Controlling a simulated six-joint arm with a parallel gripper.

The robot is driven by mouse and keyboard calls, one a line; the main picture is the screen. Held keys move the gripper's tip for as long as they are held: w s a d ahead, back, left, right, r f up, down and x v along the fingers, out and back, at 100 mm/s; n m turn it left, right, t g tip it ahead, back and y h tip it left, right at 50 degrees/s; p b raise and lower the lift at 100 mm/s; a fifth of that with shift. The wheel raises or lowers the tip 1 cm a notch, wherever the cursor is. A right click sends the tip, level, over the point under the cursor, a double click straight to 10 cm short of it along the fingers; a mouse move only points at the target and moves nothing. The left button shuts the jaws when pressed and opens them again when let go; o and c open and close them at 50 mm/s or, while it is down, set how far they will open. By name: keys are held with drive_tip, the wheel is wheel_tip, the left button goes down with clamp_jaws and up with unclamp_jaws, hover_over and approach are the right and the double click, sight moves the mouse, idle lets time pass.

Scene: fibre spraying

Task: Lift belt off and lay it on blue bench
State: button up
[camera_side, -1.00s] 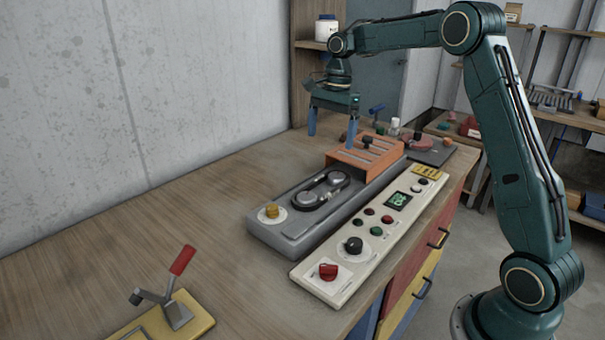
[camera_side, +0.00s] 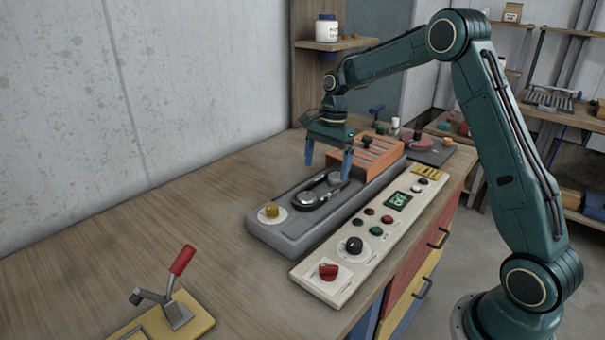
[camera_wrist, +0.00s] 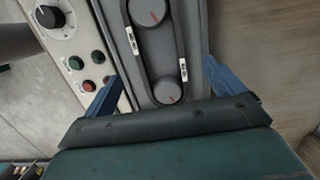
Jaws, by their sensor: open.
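The black belt (camera_side: 337,193) is looped around two grey pulleys on the grey machine bed (camera_side: 278,236). In the wrist view the belt (camera_wrist: 181,42) runs around the near pulley (camera_wrist: 168,92) and the far pulley (camera_wrist: 147,12), with small white marks on it. My gripper (camera_side: 328,172) is open and empty, with its blue fingers pointing down above the far pulley end. In the wrist view the fingers of my gripper (camera_wrist: 162,70) stand apart on either side of the belt. I cannot make out a blue bench surface in either view.
An orange slotted block (camera_side: 364,154) stands behind the pulleys. A cream control panel (camera_side: 325,285) with knobs and buttons lies to the right. A yellow knob (camera_side: 271,210) sits at the bed's near end, and a red-handled clamp (camera_side: 178,285) is front left. The wooden top at left is clear.

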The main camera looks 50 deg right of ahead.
sight(322, 192)
drive_tip(key=shift+a+f, duration=0.25)
drive_tip(key=shift+f, duration=1.05)
drive_tip(key=shift+a+f, duration=0.2)
drive_tip(key=shift+f, duration=1.05)
drive_tip(key=shift+c, duration=0.2)
drive_tip(key=c, duration=1.1)
